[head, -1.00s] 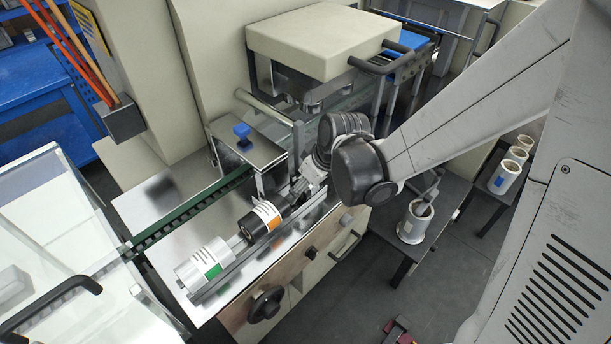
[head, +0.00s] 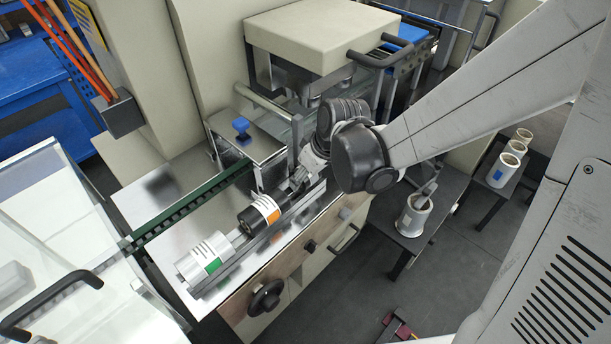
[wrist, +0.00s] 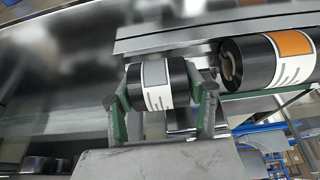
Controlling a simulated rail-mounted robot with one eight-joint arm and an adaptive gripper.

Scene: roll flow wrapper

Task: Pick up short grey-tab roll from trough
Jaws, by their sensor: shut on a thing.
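The short grey-tab roll (wrist: 155,84) is black with a white label and a grey patch. In the wrist view it lies between the two fingers of my gripper (wrist: 160,92), which is shut on it. In the head view my gripper (head: 301,180) is at the far right end of the metal trough (head: 290,215), and the grey-tab roll is largely hidden there. The trough edge (wrist: 215,28) also crosses the top of the wrist view. The roll seems slightly clear of the trough, but the exact gap cannot be told.
A black orange-tab roll (head: 260,215) lies in the trough just left of my gripper, with a white green-tab roll (head: 203,262) beyond it. A metal cover with a blue knob (head: 240,125) and an upright post (head: 293,140) stand close behind.

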